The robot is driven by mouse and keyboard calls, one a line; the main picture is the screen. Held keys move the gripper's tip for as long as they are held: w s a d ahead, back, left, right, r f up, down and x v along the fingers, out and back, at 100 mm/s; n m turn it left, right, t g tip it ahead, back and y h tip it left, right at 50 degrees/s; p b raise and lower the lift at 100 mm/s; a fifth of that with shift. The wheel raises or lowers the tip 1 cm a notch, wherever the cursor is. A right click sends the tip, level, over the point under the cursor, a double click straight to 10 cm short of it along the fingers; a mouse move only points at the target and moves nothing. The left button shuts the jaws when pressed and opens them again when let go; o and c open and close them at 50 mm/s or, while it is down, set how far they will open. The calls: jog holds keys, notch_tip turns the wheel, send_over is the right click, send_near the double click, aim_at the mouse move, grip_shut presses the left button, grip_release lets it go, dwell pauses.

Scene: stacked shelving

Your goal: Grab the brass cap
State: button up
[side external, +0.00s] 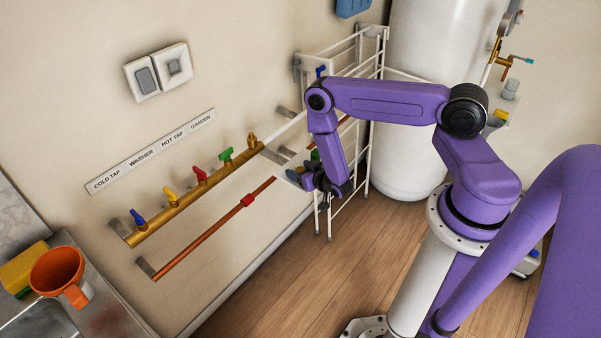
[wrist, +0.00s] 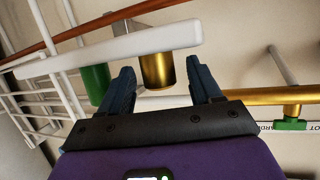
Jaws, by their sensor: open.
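The brass cap (wrist: 157,71) shows in the wrist view as a short gold cylinder under a white bar. It lies in the gap between the two fingers of my gripper (wrist: 160,67), which is open. There is visible space on both sides of it, and I cannot tell how deep it sits between the fingers. In the side view my gripper (side external: 322,187) is low beside the white rack, and the brass cap cannot be made out there.
A green cylinder (wrist: 95,83) hangs just left of my left finger. A white bar (wrist: 110,49) crosses above. A brass pipe (wrist: 265,97) with a green tap (wrist: 289,124) is at right. The white wire rack (side external: 375,100) and white tank (side external: 425,50) stand near my arm.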

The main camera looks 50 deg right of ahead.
jog(key=shift+c, duration=0.4)
jog(key=c, duration=1)
jog(key=shift+o, duration=0.2)
jog(key=shift+r, duration=0.15)
jog(key=shift+w+r, duration=0.1)
jog(key=shift+r, duration=0.15)
jog(key=r, duration=0.3)
jog(key=shift+s+a, duration=0.1)
jog(key=shift+s, duration=0.2)
jog(key=w+d+r+v, duration=0.1)
jog(key=r+v, duration=0.2)
jog(key=v, duration=1.2)
jog(key=shift+s+r, duration=0.25)
jog(key=shift+r, duration=0.05)
